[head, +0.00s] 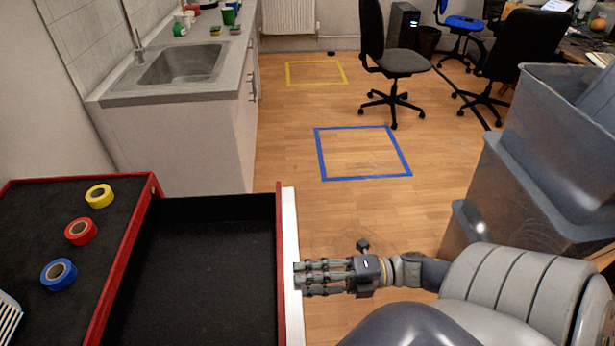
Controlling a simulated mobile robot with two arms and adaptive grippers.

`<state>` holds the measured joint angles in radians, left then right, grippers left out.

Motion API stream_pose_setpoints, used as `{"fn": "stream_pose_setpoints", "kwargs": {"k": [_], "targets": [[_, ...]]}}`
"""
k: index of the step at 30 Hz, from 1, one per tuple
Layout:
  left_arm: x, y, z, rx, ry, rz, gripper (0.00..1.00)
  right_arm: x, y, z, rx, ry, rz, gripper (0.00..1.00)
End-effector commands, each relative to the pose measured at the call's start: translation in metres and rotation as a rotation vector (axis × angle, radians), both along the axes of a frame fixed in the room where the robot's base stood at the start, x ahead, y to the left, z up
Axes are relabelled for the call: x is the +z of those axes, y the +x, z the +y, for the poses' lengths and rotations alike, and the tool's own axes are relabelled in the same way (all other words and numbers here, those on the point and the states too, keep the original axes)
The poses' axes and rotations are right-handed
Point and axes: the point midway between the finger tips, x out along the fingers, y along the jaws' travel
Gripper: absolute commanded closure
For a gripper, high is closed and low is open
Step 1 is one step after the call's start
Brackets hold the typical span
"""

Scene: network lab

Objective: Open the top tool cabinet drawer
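The red tool cabinet (128,228) stands at the lower left with a black top. Its top drawer (205,255) is pulled out to the right and shows an empty black interior. The drawer's front has a red rim and a white strip (291,225) along its outer side. My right gripper (301,278) comes in from the right, with its fingertips at the white strip. Whether its fingers are closed around a handle there cannot be made out. My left gripper is out of view.
Yellow (99,196), red (81,231) and blue (59,274) tape rolls lie on the cabinet top. A sink counter (135,97) stands behind. Grey bins (550,150) stand at the right. The floor (360,215) beyond the drawer is clear, with taped squares; chairs stand farther back.

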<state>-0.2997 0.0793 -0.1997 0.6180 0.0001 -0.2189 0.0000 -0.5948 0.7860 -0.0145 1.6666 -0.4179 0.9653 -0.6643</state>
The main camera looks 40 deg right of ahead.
Motion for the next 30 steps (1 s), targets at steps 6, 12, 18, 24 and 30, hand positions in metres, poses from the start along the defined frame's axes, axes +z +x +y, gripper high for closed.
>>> {"fn": "stream_pose_setpoints", "kwargs": {"k": [6, 12, 18, 24, 30], "targets": [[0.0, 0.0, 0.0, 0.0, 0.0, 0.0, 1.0, 0.0, -0.015, -0.02, -0.001, -0.001, 0.003, 0.63], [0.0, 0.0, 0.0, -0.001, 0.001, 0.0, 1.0, -0.001, -0.04, -0.055, -0.002, -0.003, 0.005, 0.63], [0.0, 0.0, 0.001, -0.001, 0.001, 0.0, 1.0, -0.001, -0.061, -0.084, -0.002, -0.002, 0.005, 0.63], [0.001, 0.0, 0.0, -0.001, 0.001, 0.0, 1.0, -0.001, -0.07, -0.096, -0.001, -0.002, 0.004, 0.63], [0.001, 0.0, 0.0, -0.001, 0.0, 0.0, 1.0, -0.001, -0.071, -0.097, 0.0, -0.002, 0.003, 0.63]]}}
